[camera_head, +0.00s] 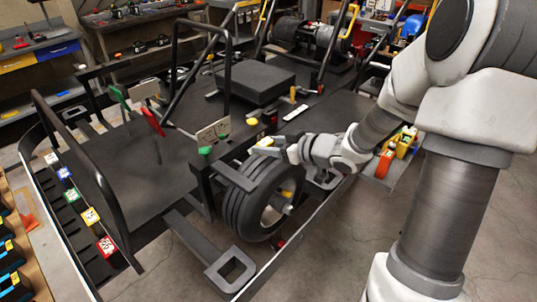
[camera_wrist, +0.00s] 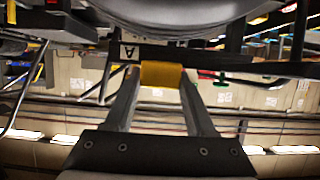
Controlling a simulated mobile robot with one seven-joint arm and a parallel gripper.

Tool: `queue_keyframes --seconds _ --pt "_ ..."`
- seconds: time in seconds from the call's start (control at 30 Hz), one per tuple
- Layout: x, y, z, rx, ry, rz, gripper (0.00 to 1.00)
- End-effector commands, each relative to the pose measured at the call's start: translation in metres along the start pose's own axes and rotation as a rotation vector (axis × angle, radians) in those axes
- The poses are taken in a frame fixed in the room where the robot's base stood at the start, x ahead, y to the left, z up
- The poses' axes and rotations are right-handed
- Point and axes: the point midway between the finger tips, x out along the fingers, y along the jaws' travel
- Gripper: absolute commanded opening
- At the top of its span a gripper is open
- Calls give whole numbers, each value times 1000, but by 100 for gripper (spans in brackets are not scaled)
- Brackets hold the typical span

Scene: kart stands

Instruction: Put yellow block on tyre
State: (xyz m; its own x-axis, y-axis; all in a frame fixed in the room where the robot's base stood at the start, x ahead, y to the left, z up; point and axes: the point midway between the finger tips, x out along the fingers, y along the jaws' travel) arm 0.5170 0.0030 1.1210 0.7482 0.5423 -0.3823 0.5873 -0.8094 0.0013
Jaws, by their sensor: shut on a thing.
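My gripper (camera_head: 272,147) is shut on the yellow block (camera_head: 265,142). In the wrist view the block (camera_wrist: 161,74) sits between the two fingertips (camera_wrist: 160,80). The tyre (camera_head: 236,208) is a black ribbed wheel with a pale hub, standing upright at the front of the kart. The gripper and block are at the tyre's upper edge in the head view. I cannot tell whether the block touches the tyre.
A dark kart frame (camera_head: 165,165) with black tube bars spreads to the left. Green (camera_head: 205,151) and yellow (camera_head: 252,122) knobs stand close to the gripper. A red-handled lever (camera_head: 153,121) is farther left. A tray of coloured tools (camera_head: 390,160) lies right of the gripper. Open floor (camera_head: 335,250) is at lower right.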

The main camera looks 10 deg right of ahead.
Motion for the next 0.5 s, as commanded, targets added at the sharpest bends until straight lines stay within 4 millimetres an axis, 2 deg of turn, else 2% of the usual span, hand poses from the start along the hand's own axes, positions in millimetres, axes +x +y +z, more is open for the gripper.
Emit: queue_keyframes --seconds 0.03,0.13,0.5 --pt "5 0 12 6 -2 -3 3" --pt "9 0 22 4 -1 -2 3" --pt "11 0 26 0 0 -1 3"
